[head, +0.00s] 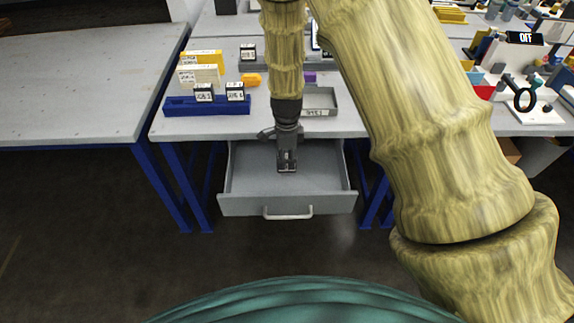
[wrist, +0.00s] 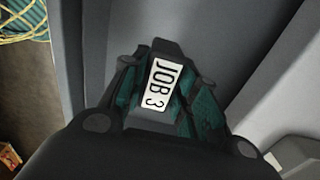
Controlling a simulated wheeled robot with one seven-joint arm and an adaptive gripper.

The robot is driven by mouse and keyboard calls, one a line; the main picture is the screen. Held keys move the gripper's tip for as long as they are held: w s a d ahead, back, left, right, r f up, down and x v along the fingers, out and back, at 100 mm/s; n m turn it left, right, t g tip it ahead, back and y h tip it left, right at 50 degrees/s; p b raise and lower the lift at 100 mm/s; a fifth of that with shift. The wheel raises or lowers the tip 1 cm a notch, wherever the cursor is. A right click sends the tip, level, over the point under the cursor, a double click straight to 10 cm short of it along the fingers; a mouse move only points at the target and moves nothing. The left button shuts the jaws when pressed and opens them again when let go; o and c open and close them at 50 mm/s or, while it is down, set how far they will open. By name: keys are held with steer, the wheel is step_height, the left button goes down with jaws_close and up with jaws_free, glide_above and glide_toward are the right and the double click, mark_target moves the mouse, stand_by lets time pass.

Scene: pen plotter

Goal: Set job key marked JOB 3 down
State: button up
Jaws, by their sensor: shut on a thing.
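The job key marked JOB 3 (wrist: 158,85) shows in the wrist view as a dark piece with a white label, between the fingers. My gripper (head: 287,168) is shut on it and points down into the open grey drawer (head: 240,180) under the table. In the head view the key is small and dark at the fingertips. I cannot tell whether it touches the drawer floor. The drawer around the gripper looks empty.
A blue rack (head: 207,107) with other job keys (head: 204,92) stands on the table above the drawer. A grey tray (head: 318,100) lies beside my arm. The drawer's front wall and handle (head: 288,213) face me. My forearm covers part of the table at right.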

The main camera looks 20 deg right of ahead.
mark_target(287, 166)
steer(key=shift+f, duration=2.1)
steer(key=shift+f, duration=0.1)
steer(key=o, duration=1)
steer(key=shift+c, duration=0.2)
steer(key=shift+r+b, duration=0.5)
steer(key=shift+r, duration=5.65)
